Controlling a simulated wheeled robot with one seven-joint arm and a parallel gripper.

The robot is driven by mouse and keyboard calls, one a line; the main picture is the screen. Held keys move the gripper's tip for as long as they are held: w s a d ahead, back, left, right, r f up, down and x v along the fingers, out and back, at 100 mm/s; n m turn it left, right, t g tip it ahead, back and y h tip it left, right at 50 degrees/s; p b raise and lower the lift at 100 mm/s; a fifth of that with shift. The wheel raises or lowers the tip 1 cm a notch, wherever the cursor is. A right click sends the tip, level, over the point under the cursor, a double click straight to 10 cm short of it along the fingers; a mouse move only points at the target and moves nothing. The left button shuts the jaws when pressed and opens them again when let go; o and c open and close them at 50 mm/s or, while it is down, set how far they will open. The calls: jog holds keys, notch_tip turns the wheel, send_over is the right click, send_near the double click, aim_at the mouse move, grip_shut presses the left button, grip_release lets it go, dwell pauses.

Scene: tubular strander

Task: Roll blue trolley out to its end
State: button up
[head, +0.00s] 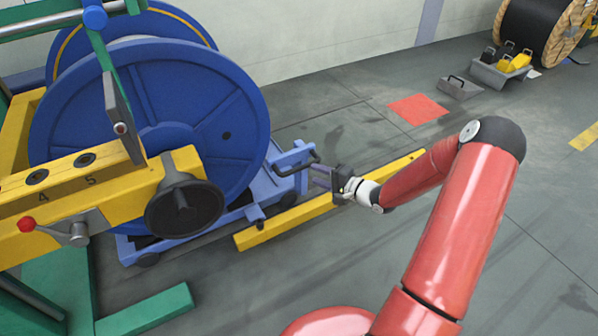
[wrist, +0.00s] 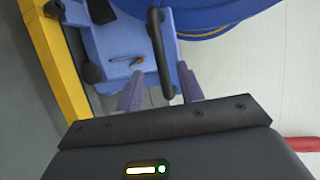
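The blue trolley (head: 288,183) is low on the floor under the large blue reel (head: 95,115), with its handle end facing my arm. A dark bar handle (head: 297,166) rises at that end. My gripper (head: 318,176) is right at the handle. In the wrist view, my gripper (wrist: 160,82) has its two purple fingers apart. The dark handle (wrist: 160,50) runs down into the gap between them, with space showing on both sides. I cannot tell whether a finger touches it. The trolley's flat top (wrist: 120,45) also shows there, with a small orange-tipped item on it.
A yellow floor rail (head: 300,214) runs beside the trolley. A yellow machine beam (head: 100,190) with a black knob and a red-knobbed lever stands at left. A red floor patch (head: 418,108) and open grey floor lie beyond my arm. A cable drum (head: 540,30) stands at back right.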

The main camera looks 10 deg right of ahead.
aim_at(302, 169)
jog(key=b+x, duration=0.1)
jog(key=x, duration=0.6)
jog(key=shift+w+a+f, duration=0.1)
jog(key=shift+w+a, duration=0.15)
jog(key=shift+c, duration=0.4)
grip_shut()
